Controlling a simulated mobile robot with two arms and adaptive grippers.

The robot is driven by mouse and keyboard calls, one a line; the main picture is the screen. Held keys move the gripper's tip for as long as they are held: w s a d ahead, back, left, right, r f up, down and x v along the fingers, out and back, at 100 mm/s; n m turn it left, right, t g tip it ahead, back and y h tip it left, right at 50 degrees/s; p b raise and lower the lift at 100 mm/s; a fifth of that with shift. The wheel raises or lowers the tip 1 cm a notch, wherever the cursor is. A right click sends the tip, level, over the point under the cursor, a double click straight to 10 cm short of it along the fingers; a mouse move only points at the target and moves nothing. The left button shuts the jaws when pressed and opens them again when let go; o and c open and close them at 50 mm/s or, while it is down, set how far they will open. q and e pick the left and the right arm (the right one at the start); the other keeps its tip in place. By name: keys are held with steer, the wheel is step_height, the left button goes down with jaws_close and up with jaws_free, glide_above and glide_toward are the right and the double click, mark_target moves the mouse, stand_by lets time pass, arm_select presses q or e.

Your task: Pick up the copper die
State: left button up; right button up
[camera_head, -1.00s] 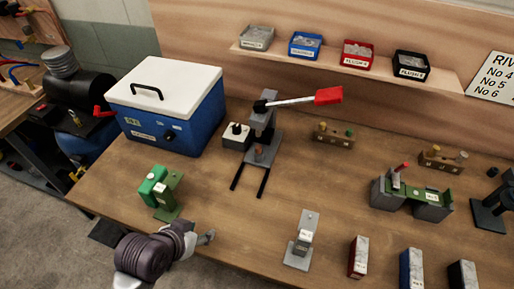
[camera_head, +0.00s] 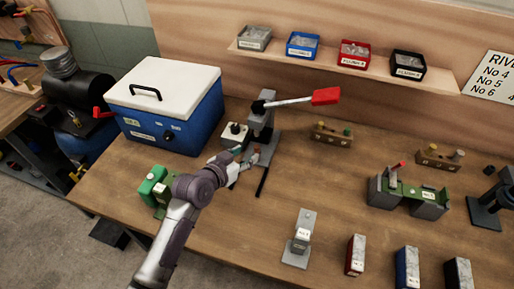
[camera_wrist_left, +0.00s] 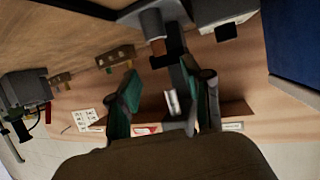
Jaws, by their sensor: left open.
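A small copper-coloured die (camera_head: 256,154) sits at the grey lever press (camera_head: 263,122), low on its front. My left gripper (camera_head: 241,163) is open and empty, just left of the press and close to the die. In the left wrist view the gripper's two green-padded fingers (camera_wrist_left: 165,95) are spread apart, and the copper die (camera_wrist_left: 158,47) shows beyond them, under a grey cylinder of the press. The fingers look apart from it. My arm partly hides the press's forked base. My right gripper is not in view.
A blue cooler box (camera_head: 170,115) with a white lid stands left of the press, with a small white box (camera_head: 234,134) between. A green tool (camera_head: 155,187) is beside my arm. A wooden holder (camera_head: 332,133) stands right of the press.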

mark_target(256, 148)
arm_select(q)
steer(key=shift+p+x, duration=0.7)
steer(key=shift+x, duration=2.25)
steer(key=shift+s+a+f, duration=0.1)
steer(key=shift+f, duration=0.05)
jaws_close()
